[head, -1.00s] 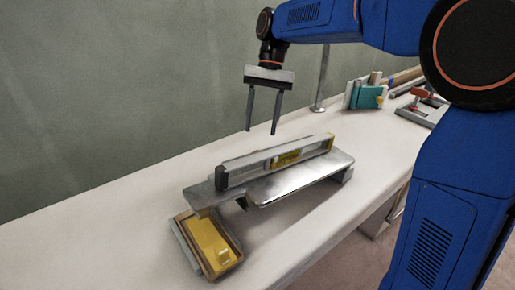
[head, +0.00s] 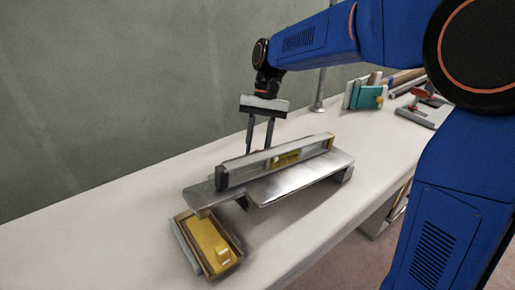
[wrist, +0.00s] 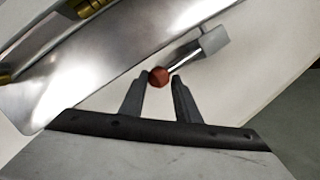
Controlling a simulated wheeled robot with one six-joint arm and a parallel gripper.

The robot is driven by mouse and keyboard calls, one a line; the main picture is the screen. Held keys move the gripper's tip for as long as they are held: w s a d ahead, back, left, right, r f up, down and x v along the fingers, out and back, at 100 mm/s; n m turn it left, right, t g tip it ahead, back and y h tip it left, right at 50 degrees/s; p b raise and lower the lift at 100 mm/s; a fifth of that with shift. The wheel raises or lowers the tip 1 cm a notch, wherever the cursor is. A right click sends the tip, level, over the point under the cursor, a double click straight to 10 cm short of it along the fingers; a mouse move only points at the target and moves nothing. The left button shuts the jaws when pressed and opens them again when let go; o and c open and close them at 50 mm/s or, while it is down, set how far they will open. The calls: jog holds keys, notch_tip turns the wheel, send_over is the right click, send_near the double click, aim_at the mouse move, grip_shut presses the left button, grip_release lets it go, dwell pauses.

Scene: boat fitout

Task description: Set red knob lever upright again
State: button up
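The red knob lever shows in the wrist view, with its round red knob (wrist: 158,77) on a thin metal rod that runs to a grey block (wrist: 213,40). The rod looks tilted over in this view. In the head view I cannot make the lever out; it seems hidden behind the level and plate. My gripper (head: 258,150) points down behind the level. In the wrist view its fingertips (wrist: 161,77) are apart, with the knob in or just beyond the gap between them. I cannot tell whether either finger touches the knob.
A spirit level (head: 250,167) lies on a raised metal plate (head: 300,182) in front of my gripper. A yellow item in a tray (head: 208,243) stands at the near left. Teal item (head: 365,97) and red-handled clamp (head: 421,95) lie farther right. A wall stands behind the bench.

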grip_shut()
